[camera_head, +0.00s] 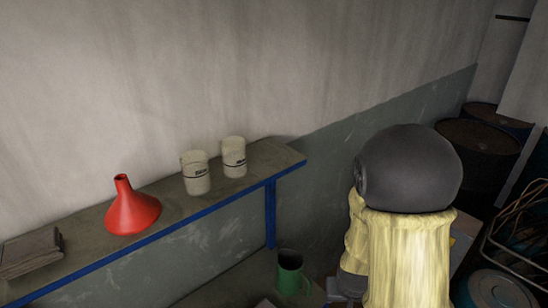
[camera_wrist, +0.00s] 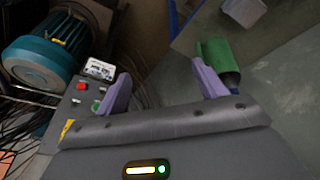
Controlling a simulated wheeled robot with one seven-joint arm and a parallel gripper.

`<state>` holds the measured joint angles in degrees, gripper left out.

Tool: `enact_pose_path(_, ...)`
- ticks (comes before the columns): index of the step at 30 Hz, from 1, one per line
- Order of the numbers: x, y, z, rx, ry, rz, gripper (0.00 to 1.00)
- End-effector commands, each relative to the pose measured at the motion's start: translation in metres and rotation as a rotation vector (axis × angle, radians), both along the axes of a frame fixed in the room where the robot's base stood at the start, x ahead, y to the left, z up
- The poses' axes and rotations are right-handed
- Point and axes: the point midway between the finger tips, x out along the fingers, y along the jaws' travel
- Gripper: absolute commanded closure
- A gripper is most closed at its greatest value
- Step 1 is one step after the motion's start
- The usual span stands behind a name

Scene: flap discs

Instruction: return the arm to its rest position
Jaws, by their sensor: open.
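My gripper (camera_wrist: 162,88) shows in the wrist view with its two purple fingers spread wide apart. Nothing is held between them. In the head view, my arm (camera_head: 410,168) is raised at the right, with a dark grey rounded joint above a pale yellow part. The gripper itself is out of sight there. In the wrist view, a green object (camera_wrist: 214,50) lies beyond the right fingertip, partly covered by it; I cannot tell whether they touch.
A blue-edged shelf (camera_head: 188,214) along the wall holds a red funnel (camera_head: 132,209), two pale cans (camera_head: 195,174) and a brown flat stack (camera_head: 30,252). A green mug (camera_head: 290,275) stands lower down. Dark barrels (camera_head: 478,153) stand at right. A teal motor (camera_wrist: 45,52) shows in the wrist view.

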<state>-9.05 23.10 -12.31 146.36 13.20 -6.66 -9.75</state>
Motion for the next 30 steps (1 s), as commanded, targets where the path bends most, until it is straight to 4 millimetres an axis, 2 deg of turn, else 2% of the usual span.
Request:
enact_pose_path(1,-0.003,0.006,0.014,0.031,-0.001,0.009,0.29)
enact_pose_path(6,-0.022,0.024,0.055,0.097,0.028,0.053,0.29)
enact_pose_path(12,-0.047,0.030,0.092,0.101,0.063,0.092,0.29)
enact_pose_path(17,-0.055,0.032,0.099,0.094,0.076,0.101,0.29)
enact_pose_path(30,-0.054,0.032,0.098,0.096,0.076,0.101,0.29)
